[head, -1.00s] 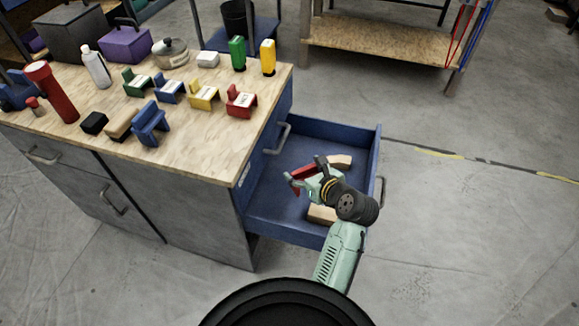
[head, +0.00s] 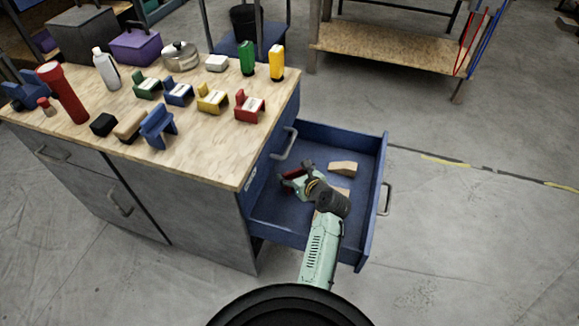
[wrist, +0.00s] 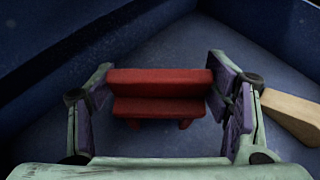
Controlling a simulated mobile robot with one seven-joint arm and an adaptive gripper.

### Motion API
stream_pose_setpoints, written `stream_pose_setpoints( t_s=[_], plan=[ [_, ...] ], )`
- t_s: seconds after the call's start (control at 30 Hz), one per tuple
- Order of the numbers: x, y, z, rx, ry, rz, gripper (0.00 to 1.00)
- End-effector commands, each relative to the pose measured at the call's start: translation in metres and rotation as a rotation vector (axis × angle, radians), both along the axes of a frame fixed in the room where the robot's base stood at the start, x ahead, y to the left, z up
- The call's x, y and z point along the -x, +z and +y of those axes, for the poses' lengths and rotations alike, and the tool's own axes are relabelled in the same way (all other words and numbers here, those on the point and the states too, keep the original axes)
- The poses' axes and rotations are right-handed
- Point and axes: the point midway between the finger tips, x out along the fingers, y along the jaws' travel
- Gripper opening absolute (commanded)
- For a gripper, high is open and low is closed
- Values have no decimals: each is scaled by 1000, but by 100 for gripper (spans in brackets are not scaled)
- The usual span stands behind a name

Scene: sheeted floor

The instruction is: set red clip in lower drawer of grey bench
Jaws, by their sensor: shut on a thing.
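The red clip (wrist: 160,93) sits between the two finger pads of my gripper (wrist: 160,100) in the wrist view, one pad at each end. In the head view the clip (head: 291,172) is small, dark and partly covered by my gripper (head: 292,181). My gripper is shut on it, down inside the open blue lower drawer (head: 376,205) of the grey bench (head: 205,215). The clip is low over the drawer floor, towards the bench side. I cannot tell whether it touches the floor.
A wooden block (head: 343,168) lies in the drawer, also at right in the wrist view (wrist: 293,113); more wood shows beside my wrist. The closed upper drawer's handle (head: 286,144) overhangs nearby. Several items stand on the bench top, including a red holder (head: 249,106).

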Motion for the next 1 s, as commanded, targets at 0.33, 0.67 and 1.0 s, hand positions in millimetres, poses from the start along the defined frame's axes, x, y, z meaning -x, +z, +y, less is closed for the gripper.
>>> stream_pose_setpoints(
  t_s=[0.33, 0.67, 1.0],
  plan=[
    [-32, -10, 17, -1, -1, 2, 39],
    [-32, -12, 17, 0, 0, -1, 39],
    [-32, -15, 17, 0, 0, 0, 89]
  ],
)
